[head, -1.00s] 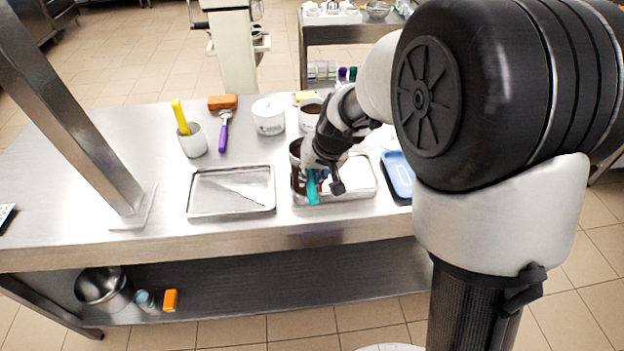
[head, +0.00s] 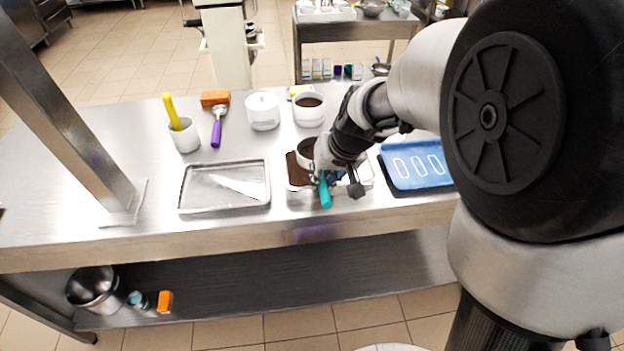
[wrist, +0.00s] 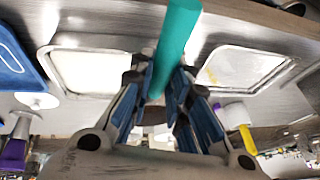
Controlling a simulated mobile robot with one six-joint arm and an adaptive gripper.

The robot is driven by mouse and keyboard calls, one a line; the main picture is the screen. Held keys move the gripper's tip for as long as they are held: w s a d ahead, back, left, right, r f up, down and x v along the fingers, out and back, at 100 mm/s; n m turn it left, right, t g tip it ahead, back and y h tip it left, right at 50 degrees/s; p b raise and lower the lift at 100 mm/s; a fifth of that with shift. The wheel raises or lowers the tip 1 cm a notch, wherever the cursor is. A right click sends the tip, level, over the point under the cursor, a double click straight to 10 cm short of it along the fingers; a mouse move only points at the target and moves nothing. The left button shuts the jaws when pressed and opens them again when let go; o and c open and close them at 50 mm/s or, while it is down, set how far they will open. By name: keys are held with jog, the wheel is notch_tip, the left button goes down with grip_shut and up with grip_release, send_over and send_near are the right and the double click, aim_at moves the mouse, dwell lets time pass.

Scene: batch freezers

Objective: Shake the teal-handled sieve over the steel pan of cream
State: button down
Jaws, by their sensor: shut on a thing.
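My gripper (head: 328,172) is shut on the teal handle (head: 325,190) of the sieve. The handle also shows between the blue finger pads (wrist: 160,88) in the wrist view. The sieve's round bowl (head: 308,150), dark inside, is held over the steel pan (head: 300,199). A brown powder layer (head: 297,172) covers the pan's left part. White cream (wrist: 90,72) shows on another part in the wrist view. My gripper and wrist hide much of the pan's middle in the head view.
An empty steel tray (head: 225,205) lies left of the pan, and a blue mat (head: 415,165) lies right of it. A steel post stands left.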

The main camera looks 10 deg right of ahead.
jog(key=d+b, duration=0.2)
jog(key=d, duration=0.2)
jog(key=shift+d, duration=0.15)
dwell(3.5)
